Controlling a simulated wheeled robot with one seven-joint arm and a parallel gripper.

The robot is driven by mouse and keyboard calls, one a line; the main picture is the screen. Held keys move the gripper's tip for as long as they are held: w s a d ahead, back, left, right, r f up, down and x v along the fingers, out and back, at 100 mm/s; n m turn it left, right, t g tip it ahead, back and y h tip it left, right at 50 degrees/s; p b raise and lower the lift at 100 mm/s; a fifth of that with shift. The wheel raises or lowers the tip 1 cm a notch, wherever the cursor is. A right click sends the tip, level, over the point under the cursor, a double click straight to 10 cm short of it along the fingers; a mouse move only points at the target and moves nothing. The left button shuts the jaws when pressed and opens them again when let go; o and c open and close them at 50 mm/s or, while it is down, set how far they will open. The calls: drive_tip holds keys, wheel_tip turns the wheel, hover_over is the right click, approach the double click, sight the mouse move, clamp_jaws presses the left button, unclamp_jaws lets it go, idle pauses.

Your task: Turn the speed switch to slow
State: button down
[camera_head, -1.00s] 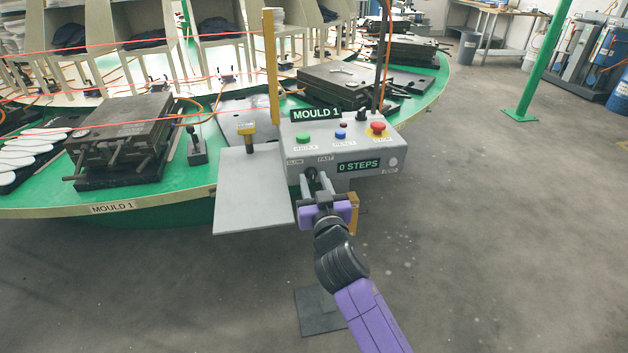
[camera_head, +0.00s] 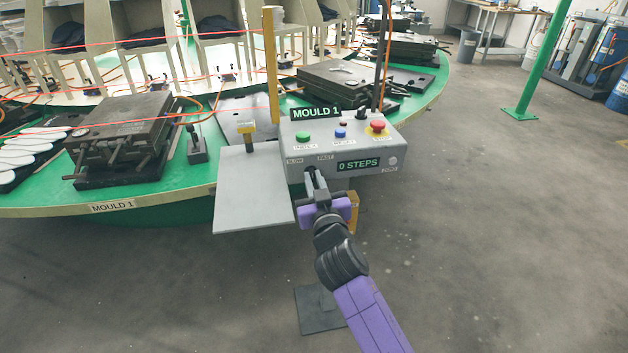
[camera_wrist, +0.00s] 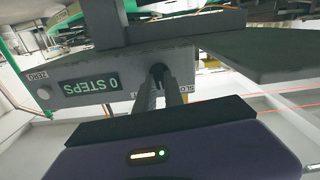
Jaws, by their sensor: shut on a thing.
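The grey control box (camera_head: 371,178) has a SLOW label (camera_head: 294,161) and a FAST label (camera_head: 325,157) on the upper edge of its front face. The speed switch lies below and between them and is mostly hidden by my fingers in the head view. My gripper (camera_head: 311,174) reaches up to the front of the box, shut on the switch. In the wrist view, which is upside down, my gripper (camera_wrist: 170,88) meets the dark switch (camera_wrist: 158,72) on the box face. The switch's exact pointing direction cannot be told.
The box carries a green button (camera_head: 303,137), a blue button (camera_head: 340,135) and a red stop button (camera_head: 377,126). Its display (camera_head: 359,165) reads 0 STEPS. A grey plate (camera_head: 254,191) juts out to the left.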

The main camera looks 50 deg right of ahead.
drive_tip(key=n+p, duration=0.1)
drive_tip(key=n, duration=0.3)
drive_tip(key=shift+a+n, duration=0.1)
drive_tip(key=shift+n, duration=0.3)
drive_tip(key=shift+f+n+p, duration=0.1)
drive_tip(key=shift+n+p, duration=0.3)
drive_tip(key=shift+n, duration=1.1)
drive_tip(key=c, duration=1.4)
unclamp_jaws()
drive_tip(key=shift+c, duration=0.2)
